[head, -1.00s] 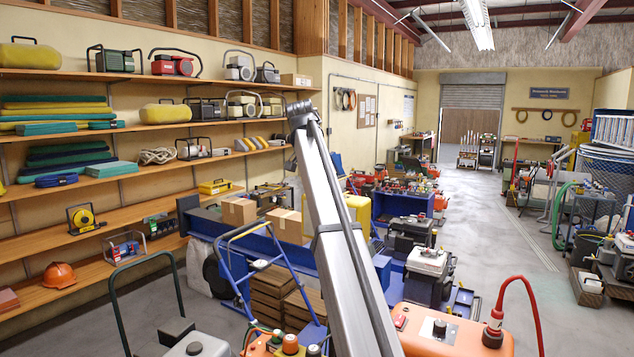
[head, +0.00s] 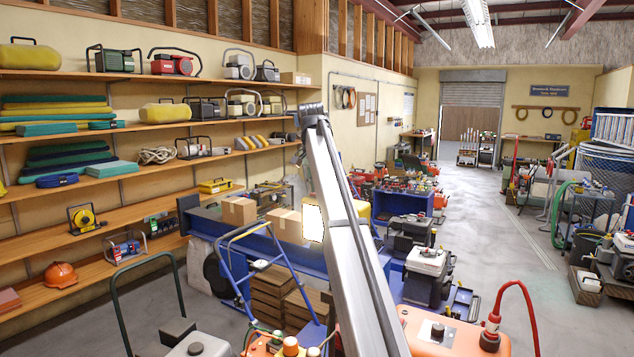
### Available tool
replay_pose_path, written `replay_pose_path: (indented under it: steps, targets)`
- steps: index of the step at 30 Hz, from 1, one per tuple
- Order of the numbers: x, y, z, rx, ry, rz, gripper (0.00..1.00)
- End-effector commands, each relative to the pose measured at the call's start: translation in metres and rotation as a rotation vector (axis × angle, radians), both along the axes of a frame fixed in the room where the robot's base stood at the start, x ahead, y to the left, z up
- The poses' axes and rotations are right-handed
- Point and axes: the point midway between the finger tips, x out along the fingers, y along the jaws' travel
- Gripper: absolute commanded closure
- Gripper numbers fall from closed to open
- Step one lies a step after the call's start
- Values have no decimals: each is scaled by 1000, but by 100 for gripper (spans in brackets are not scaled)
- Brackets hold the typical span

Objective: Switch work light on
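A bright, glowing white-yellow panel (head: 313,220), which looks like the lit face of a work light, shows just left of my arm. My arm covers the area to its right, so the light's body and any switch cannot be made out. My arm rises from the bottom centre to a dark joint near the top middle. My gripper is not seen; it may be hidden behind the arm.
Cardboard boxes (head: 239,211) sit behind a blue hand truck (head: 238,262) left of my arm. Orange equipment (head: 445,333) with a red hose stands at front right. Loaded shelves (head: 100,145) line the left wall. The aisle floor (head: 500,235) is open at right.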

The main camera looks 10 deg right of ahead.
Motion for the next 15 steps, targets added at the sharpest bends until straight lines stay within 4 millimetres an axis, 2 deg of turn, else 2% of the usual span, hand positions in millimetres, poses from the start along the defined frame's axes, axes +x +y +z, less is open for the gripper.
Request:
replay_pose_path:
  steps: [1, 15]
  targets:
    - [0, -2, 5, 13, 18, -1, 100]
    - [0, -1, -2, 46, 55, 0, 100]
